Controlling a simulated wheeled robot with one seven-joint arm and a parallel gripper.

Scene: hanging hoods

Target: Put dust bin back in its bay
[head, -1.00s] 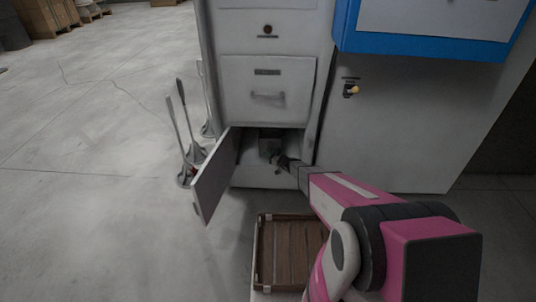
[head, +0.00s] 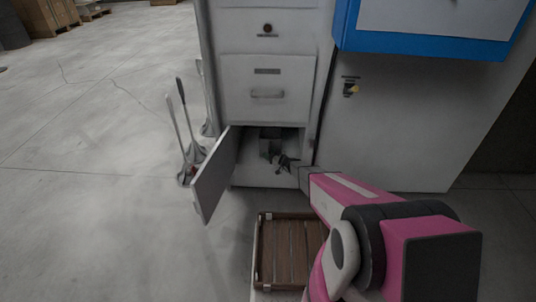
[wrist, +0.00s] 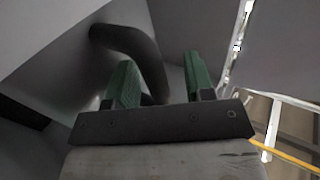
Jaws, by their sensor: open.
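The bay (head: 243,163) is the low opening at the bottom of the grey cabinet, with its door (head: 214,175) swung open to the left. A dark grey box (head: 270,142), which looks like the dust bin, stands inside the bay towards the back. My gripper (head: 284,161) is at the bay's mouth, in front and to the right of the box.
A wooden slatted tray (head: 262,250) lies low in front of the cabinet. Long-handled tools (head: 184,140) stand left of the open door. A drawer front (head: 268,92) is above the bay. A blue-edged unit (head: 420,48) overhangs at the right. The floor at the left is open.

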